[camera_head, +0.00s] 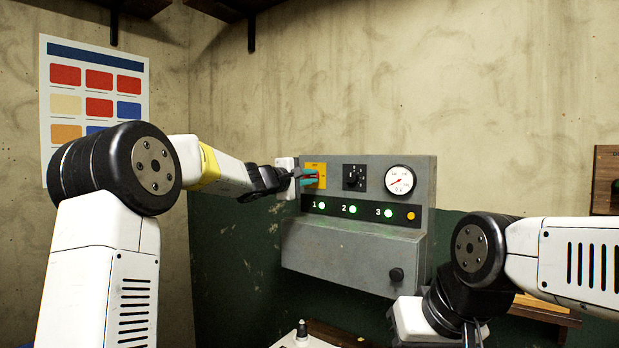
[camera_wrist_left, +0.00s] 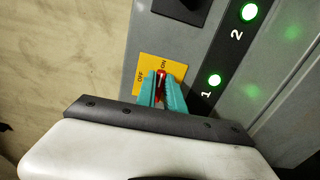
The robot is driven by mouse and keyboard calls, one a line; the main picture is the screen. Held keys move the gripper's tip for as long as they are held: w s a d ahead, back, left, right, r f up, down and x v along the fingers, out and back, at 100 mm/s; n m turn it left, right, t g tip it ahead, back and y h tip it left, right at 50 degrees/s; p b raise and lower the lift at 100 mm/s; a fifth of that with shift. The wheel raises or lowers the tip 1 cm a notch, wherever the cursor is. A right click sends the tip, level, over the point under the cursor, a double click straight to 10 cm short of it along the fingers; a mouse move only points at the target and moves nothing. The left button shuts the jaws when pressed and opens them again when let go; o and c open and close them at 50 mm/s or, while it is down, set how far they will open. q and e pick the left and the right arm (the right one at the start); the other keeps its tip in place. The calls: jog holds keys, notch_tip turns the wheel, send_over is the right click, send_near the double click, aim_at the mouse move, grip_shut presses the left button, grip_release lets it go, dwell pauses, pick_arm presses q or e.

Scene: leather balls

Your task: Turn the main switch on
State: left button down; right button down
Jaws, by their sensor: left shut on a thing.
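The main switch is a red handle on a yellow plate (camera_head: 317,168) at the upper left of the grey control box (camera_head: 425,190). In the left wrist view the yellow plate (camera_wrist_left: 148,66) reads OFF and ON, and the red handle (camera_wrist_left: 161,73) shows between teal fingertips. My left gripper (camera_head: 309,176) reaches the plate from the left and is shut on the red handle. The fingers hide most of the handle, and its exact angle is hard to tell. My right gripper (camera_head: 472,335) is low at the right, cut by the frame's lower edge, away from the box.
Beside the switch are a black knob (camera_head: 354,177) and a round gauge (camera_head: 399,180). Below are green lamps 1, 2 and 3 (camera_head: 352,209), lit, and an orange lamp (camera_head: 411,216). The box's lower part juts out with a black knob (camera_head: 396,274). A colour chart (camera_head: 95,85) hangs left.

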pick_arm(q)
jog(key=shift+f+m, duration=0.2)
jog(key=shift+m, duration=0.2)
jog(key=c, duration=1.4)
grip_release()
jog(key=shift+c, duration=0.2)
jog(key=shift+r, duration=0.1)
jog(key=v, duration=0.7)
jog(key=shift+s+a, duration=0.2)
jog(key=shift+s, duration=0.1)
